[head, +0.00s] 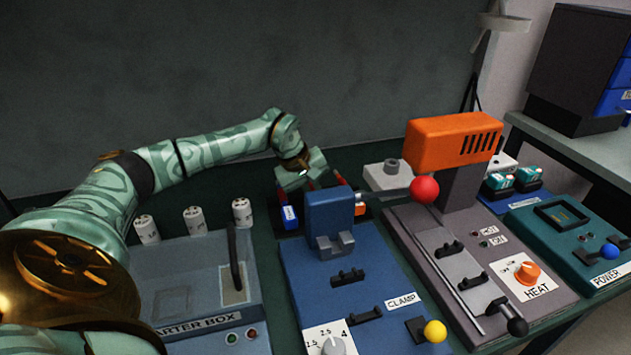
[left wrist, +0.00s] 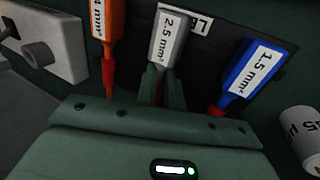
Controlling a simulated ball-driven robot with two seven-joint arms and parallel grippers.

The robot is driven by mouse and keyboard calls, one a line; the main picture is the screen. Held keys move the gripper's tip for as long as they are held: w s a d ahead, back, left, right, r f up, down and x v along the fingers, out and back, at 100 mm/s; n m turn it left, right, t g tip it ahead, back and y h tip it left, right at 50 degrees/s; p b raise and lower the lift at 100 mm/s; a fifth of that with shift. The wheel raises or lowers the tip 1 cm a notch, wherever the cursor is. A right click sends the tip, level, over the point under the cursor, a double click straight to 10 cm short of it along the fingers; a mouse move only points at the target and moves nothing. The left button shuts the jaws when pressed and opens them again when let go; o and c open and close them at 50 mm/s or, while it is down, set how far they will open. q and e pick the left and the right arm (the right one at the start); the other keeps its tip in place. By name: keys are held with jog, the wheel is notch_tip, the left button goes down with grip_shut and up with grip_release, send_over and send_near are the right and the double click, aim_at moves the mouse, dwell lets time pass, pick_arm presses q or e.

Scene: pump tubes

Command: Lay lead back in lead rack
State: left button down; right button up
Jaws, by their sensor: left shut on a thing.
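My left gripper (left wrist: 162,92) is shut on the narrow lower part of the grey lead (left wrist: 168,45), whose handle is marked 2.5 mm². The grey lead lies between the orange lead (left wrist: 104,20), marked 4 mm², and the blue lead (left wrist: 248,75), marked 1.5 mm². The black lead rack (left wrist: 212,55) with a white label is behind them; I cannot tell whether the grey lead touches it. In the head view my left gripper (head: 308,182) is behind the blue clamp unit, which hides part of the rack. The blue lead (head: 290,215) shows beside it. My right gripper is not in view.
The blue clamp unit (head: 330,262) stands in front of the rack. The orange heat press (head: 450,142) with a red ball handle (head: 424,190) is to its right. The starter box (head: 200,285) and several white cylinders (head: 194,220) are to the left.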

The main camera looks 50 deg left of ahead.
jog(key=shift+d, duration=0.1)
pick_arm(q)
jog(key=c, duration=1.4)
grip_release()
jog(key=shift+c, duration=0.2)
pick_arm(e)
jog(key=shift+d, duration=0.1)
